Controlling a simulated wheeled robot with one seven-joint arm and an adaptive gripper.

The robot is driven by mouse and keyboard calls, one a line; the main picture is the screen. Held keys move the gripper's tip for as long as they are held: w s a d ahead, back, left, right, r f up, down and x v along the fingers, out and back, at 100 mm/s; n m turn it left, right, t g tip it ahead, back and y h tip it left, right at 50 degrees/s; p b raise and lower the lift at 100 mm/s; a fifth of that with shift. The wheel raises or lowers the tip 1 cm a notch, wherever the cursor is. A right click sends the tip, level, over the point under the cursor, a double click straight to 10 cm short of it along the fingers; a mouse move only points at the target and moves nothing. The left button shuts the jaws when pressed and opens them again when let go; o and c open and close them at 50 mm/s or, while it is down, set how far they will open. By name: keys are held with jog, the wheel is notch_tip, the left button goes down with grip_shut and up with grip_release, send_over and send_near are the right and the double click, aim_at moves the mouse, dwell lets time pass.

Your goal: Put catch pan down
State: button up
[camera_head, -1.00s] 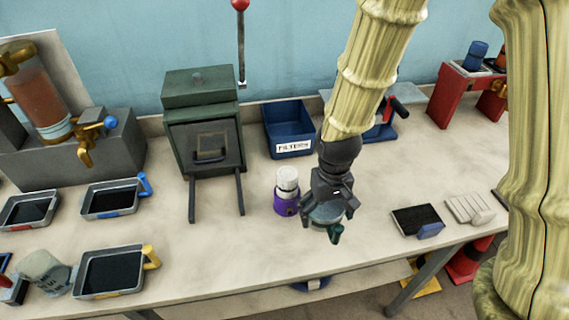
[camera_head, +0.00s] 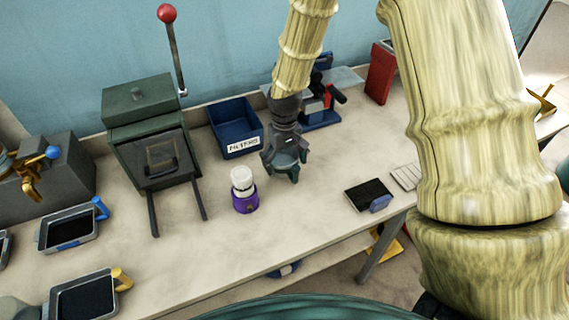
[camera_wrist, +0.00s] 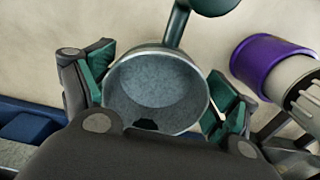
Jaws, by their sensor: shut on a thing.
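A round grey metal pan (camera_wrist: 155,88) with a dark green handle (camera_wrist: 178,25) is between the green-padded fingers of my gripper in the wrist view. I see into it from above; it has a speckled grey bottom and a dark patch at its near edge. My gripper (camera_head: 286,167) is shut on this pan, over the bench right of the purple-based white bottle. In the head view the pan is mostly hidden by the fingers, and I cannot tell whether it touches the bench top.
The white bottle with purple base (camera_head: 243,192) stands close left of my gripper. The blue filters bin (camera_head: 237,128) is behind. A green press (camera_head: 150,130) and square trays (camera_head: 70,230) are left; a black pad (camera_head: 368,194) is right. The bench front (camera_head: 270,235) is clear.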

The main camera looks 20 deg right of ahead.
aim_at(284, 167)
jog(key=shift+w+d, duration=0.1)
jog(key=shift+w, duration=0.1)
jog(key=shift+f+p, duration=0.85)
jog(key=shift+f, duration=0.85)
jog(key=shift+f, duration=0.15)
jog(key=o, duration=0.9)
jog(key=shift+r, duration=0.2)
